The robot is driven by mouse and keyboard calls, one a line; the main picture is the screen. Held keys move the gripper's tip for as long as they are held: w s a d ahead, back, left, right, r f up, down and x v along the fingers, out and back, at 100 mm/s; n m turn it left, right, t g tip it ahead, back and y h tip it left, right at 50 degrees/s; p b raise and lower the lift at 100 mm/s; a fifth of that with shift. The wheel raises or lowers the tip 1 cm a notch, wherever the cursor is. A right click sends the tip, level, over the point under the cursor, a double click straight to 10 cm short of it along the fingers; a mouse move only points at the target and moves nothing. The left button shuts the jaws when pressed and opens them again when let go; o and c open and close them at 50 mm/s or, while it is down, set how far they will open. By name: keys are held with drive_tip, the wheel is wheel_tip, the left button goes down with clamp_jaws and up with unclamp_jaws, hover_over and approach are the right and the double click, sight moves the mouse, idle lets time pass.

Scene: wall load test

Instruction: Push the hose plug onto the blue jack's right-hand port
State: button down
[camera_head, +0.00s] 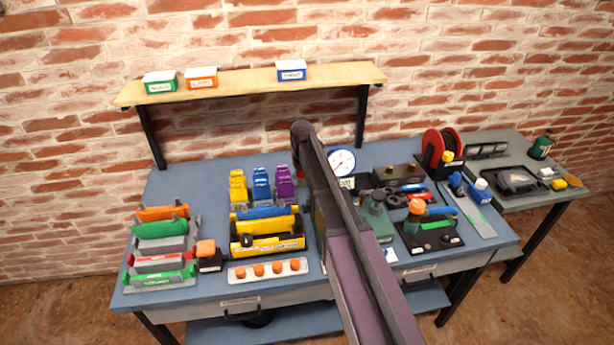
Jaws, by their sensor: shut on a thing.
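I cannot tell for sure which thing is the blue jack. A blue upright block (261,184) stands between a yellow one and a purple one at the back middle of the bench. A smaller blue body with a white top (480,189) stands on a grey plate at the right. The hose plug cannot be made out. My dark arm rises from the bottom middle to an elbow over the bench. It covers the bench behind it, and my gripper is not visible.
On the blue bench (190,185) stand a yellow tray (268,243), coloured bars at the left, a white gauge (341,162), a green unit (376,216), a black tray (440,244) and a red reel (437,146). A wooden shelf (240,84) runs above. A side table (545,195) adjoins at right.

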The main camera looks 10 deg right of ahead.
wheel_tip(320, 180, up, 6)
drive_tip(key=p, duration=0.5)
hover_over(282, 200)
drive_tip(key=shift+w, duration=0.1)
drive_tip(key=shift+f+b, duration=2.4)
drive_tip(key=shift+f, duration=0.2)
drive_tip(key=shift+f+b, duration=1.3)
drive_tip(key=shift+c, duration=0.8)
unclamp_jaws()
drive_tip(key=shift+o, duration=0.8)
drive_tip(key=shift+r, duration=0.1)
drive_tip(key=shift+r+p, duration=3.95)
drive_tip(key=shift+p, duration=0.1)
